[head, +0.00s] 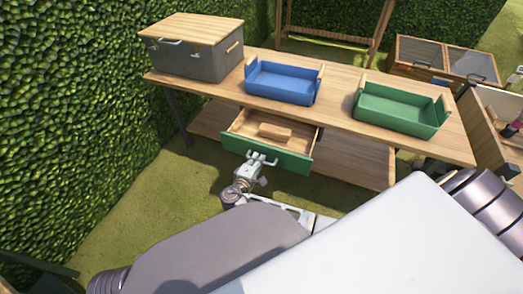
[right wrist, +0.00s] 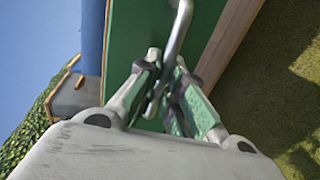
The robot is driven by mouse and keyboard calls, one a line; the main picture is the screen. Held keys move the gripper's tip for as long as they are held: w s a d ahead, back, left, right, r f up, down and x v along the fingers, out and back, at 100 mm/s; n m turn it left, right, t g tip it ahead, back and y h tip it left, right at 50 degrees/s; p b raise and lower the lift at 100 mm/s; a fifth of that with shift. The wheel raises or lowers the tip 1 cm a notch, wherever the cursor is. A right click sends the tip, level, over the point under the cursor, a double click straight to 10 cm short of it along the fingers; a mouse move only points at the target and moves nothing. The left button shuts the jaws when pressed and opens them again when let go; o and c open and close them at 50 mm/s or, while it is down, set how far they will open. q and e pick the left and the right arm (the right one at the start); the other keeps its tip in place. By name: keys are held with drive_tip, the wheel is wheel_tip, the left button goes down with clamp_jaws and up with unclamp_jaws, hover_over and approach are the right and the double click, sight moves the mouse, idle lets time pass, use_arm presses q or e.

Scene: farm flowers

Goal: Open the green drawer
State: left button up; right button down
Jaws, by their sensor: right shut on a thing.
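The green drawer (head: 285,160) hangs under the wooden table and stands pulled out, with its wooden inside showing. A block of wood (head: 275,131) lies in it. Its metal handle (head: 262,158) is on the green front. My right gripper (head: 256,168) is at the front of the drawer, shut on the handle. In the right wrist view the curved handle (right wrist: 178,30) runs between the fingers of my right gripper (right wrist: 166,66), close to the green front (right wrist: 125,50). My left gripper is not in view.
On the table (head: 335,108) stand a grey box with a wooden lid (head: 200,60), a blue crate (head: 282,85) and a green crate (head: 395,112). A lower shelf (head: 350,165) is under the table. A hedge (head: 70,120) lines the left. Grass is clear before the table.

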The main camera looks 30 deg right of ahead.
use_arm(q)
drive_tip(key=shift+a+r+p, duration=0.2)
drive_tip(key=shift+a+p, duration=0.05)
drive_tip(key=shift+p, duration=0.05)
use_arm(e)
drive_tip(key=v, duration=0.2)
drive_tip(key=shift+s+a+f, duration=0.2)
drive_tip(key=shift+a, duration=0.05)
drive_tip(key=c, duration=1.5)
unclamp_jaws()
drive_tip(key=shift+r, duration=0.15)
